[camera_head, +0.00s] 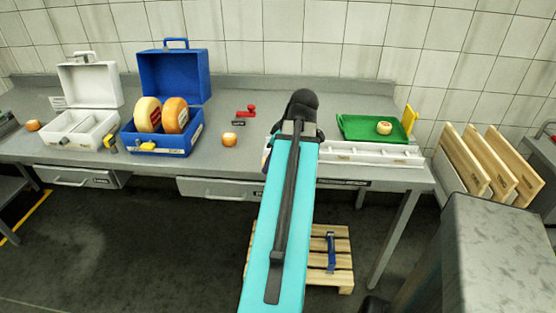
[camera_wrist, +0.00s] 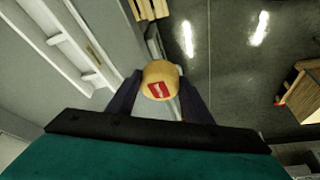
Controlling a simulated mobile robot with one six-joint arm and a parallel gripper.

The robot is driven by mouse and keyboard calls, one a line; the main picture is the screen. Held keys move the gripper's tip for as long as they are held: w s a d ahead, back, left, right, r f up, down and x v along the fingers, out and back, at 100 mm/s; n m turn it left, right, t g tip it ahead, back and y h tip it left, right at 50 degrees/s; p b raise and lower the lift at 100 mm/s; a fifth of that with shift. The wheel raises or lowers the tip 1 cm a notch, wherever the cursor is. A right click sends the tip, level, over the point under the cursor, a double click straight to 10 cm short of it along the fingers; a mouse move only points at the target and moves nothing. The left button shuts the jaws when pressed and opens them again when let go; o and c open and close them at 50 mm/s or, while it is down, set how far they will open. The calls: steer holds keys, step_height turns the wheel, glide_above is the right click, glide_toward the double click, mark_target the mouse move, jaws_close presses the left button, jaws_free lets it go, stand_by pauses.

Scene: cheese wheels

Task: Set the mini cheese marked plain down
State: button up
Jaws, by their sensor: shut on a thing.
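In the wrist view my gripper (camera_wrist: 159,78) is shut on a small round yellow cheese (camera_wrist: 157,76) with a red label; the label's writing is too small to read. In the wrist view it is held over the table's edge area, beside the white divided tray (camera_wrist: 88,75). In the head view my arm hides the gripper and the held cheese. Other mini cheeses stand on the table: one at the far left (camera_head: 33,125), one in the middle (camera_head: 229,139), and one on the green tray (camera_head: 360,132). I cannot tell which is marked plain.
An open blue case (camera_head: 174,75) holds two large cheese wheels. An open white case (camera_head: 90,85) stands to its left. A red stamp-like thing (camera_head: 247,111) lies mid-table. A wooden pallet (camera_head: 338,270) lies on the floor, and wooden boards (camera_head: 490,165) stand at the right.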

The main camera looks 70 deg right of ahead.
steer(key=w+a+r, duration=0.1)
steer(key=w+a, duration=0.9)
steer(key=w, duration=0.5)
steer(key=w+a+r, duration=0.1)
steer(key=w+a, duration=1)
steer(key=w, duration=0.5)
steer(key=w+a+r, duration=0.1)
steer(key=w+a, duration=0.3)
steer(key=a, duration=0.6)
steer(key=w+a+r+n, duration=0.1)
steer(key=w+a, duration=0.3)
steer(key=a, duration=0.7)
steer(key=w+a+r, duration=0.1)
steer(key=w+a, duration=0.3)
steer(key=a, duration=0.7)
steer(key=shift+w+a+y, duration=0.15)
steer(key=shift+w+y, duration=0.1)
steer(key=shift+y, duration=0.05)
steer(key=shift+a+r, duration=0.1)
